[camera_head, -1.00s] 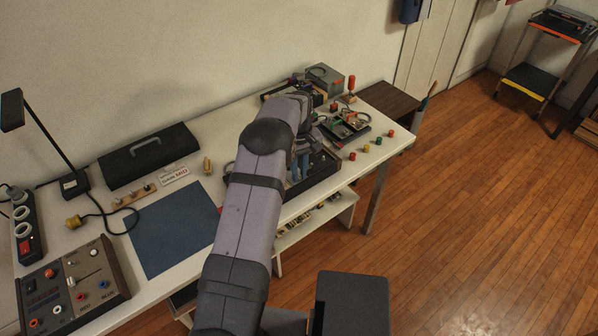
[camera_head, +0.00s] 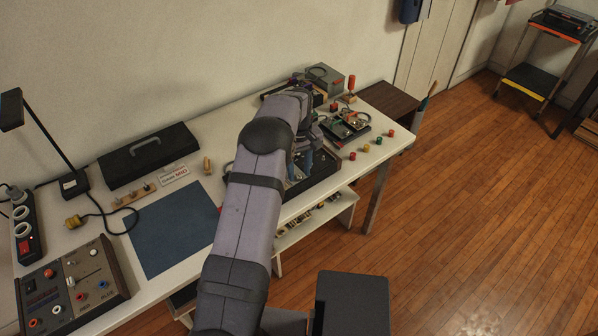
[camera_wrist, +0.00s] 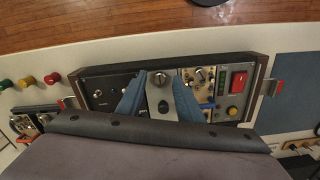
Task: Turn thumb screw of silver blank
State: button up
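In the wrist view a dark case with wooden ends (camera_wrist: 258,72) holds several panels. A silver-grey panel (camera_wrist: 152,92), apparently the silver blank, lies between my fingers. A round metallic knob, apparently its thumb screw (camera_wrist: 160,78), is near its upper end, and a dark oval (camera_wrist: 163,106) is below. My gripper (camera_wrist: 160,82) has two blue fingers, spread apart on either side of the knob. I cannot tell whether they touch it. The fingers hide parts of the adjoining panels. In the head view the case (camera_head: 328,180) is partly hidden by my arm.
Beside the blank are a black panel (camera_wrist: 101,99) and a panel with knobs (camera_wrist: 201,74). A red switch (camera_wrist: 238,80) and yellow button (camera_wrist: 233,111) are farther right. Coloured knobs (camera_head: 365,148) stand right of the case. A blue mat (camera_head: 172,228) lies clear at left.

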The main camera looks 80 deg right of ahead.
aim_at(298, 176)
jog(key=shift+r+b, duration=0.65)
jog(key=shift+r, duration=2.65)
jog(key=shift+w, duration=0.1)
jog(key=w+a+r+n, duration=0.2)
jog(key=w+a, duration=0.3)
jog(key=w, duration=0.5)
jog(key=w+a+r+n, duration=0.1)
jog(key=w+a, duration=0.4)
jog(key=w, duration=0.5)
jog(key=w+a+r+n+p, duration=0.2)
jog(key=w+a+n, duration=0.1)
jog(key=w+a, duration=0.85)
jog(key=w+a+n, duration=0.1)
jog(key=a+n, duration=0.1)
jog(key=a, duration=1.6)
jog(key=s+a+f+n+p, duration=0.1)
jog(key=s+a+n, duration=0.2)
jog(key=s+a, duration=0.5)
jog(key=a, duration=0.8)
jog(key=shift+s+f+n, duration=0.2)
jog(key=shift+f+n, duration=0.15)
jog(key=shift+n, duration=0.05)
